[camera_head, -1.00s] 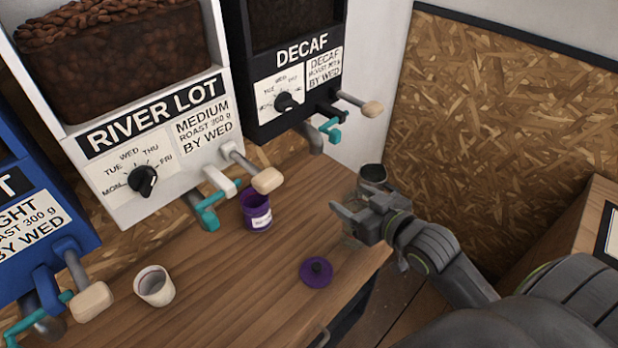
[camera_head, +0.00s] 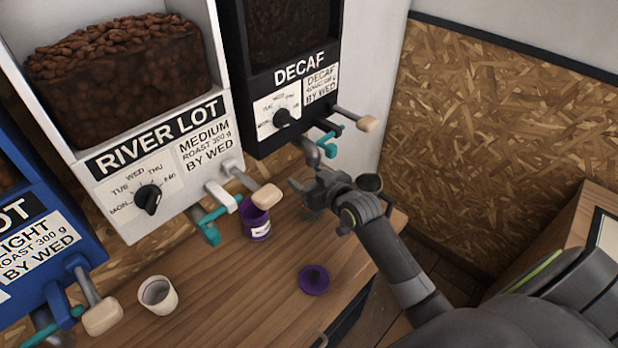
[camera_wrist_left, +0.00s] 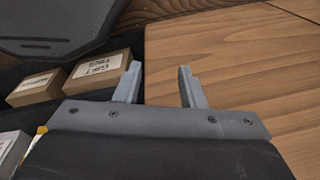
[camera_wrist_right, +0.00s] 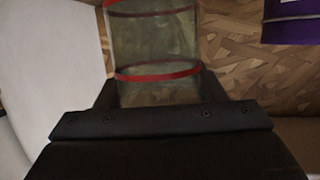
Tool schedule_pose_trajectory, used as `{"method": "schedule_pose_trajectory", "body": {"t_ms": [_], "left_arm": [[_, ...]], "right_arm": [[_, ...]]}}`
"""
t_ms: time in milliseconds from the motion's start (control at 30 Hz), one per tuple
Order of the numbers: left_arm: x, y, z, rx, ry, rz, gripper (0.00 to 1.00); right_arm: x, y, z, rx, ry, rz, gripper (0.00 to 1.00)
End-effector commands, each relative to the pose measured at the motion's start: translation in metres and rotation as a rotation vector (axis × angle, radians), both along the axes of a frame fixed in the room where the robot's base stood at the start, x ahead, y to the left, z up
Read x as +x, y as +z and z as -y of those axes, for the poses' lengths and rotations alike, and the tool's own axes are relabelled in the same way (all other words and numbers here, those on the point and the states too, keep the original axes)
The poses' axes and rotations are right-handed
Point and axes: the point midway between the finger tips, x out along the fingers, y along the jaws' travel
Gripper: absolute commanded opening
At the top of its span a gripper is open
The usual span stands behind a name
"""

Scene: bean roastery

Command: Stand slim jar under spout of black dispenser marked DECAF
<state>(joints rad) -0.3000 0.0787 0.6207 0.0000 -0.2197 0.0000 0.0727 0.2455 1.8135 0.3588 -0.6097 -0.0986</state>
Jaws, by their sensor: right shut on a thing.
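The black DECAF dispenser (camera_head: 290,110) is at the back, with its grey spout (camera_head: 311,153) and teal lever (camera_head: 327,147) low on its front. My right gripper (camera_head: 308,188) is just below the spout in the head view, shut on the slim jar. The jar is clear with red bands and fills the upper middle of the right wrist view (camera_wrist_right: 152,40). In the head view it is mostly hidden by the gripper; whether its base touches the table cannot be told. My left gripper (camera_wrist_left: 160,85) is open and empty in the left wrist view.
A purple tin (camera_head: 256,222), a purple lid (camera_head: 314,280) and a white cup (camera_head: 157,295) are on the table (camera_head: 230,290). RIVER LOT dispenser (camera_head: 160,150) stands left. Small cartons (camera_wrist_left: 98,72) lie near my left gripper.

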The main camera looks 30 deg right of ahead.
Motion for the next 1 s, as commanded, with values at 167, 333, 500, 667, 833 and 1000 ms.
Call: {"method": "schedule_pose_trajectory", "body": {"t_ms": [167,333,500,667,833,1000], "left_arm": [[-0.0018,0.0019,0.0001,0.0,0.0,-0.003,0.36],[-0.0019,0.0014,0.0,0.0,0.0,-0.003,0.36],[-0.0018,0.0001,-0.0001,0.0,0.0,-0.003,0.36],[-0.0017,0.0002,-0.0001,0.0,0.0,-0.003,0.36],[-0.0015,0.0003,-0.0002,0.0,0.0,-0.003,0.36],[-0.0013,0.001,-0.0003,0.0,0.0,-0.003,0.36]], "right_arm": [[0.0001,-0.007,-0.0004,0.001,0.0,0.004,0.24],[0.0,-0.007,-0.0002,-0.001,0.0,0.003,0.24],[-0.0002,-0.0097,-0.0001,-0.001,0.0,0.002,0.71],[-0.0003,-0.0096,-0.0001,0.0,0.0,0.002,0.85],[-0.0002,-0.0095,-0.0001,0.0,0.0,0.002,0.85],[-0.0032,-0.0069,0.0006,-0.001,-0.001,0.002,0.85]]}}
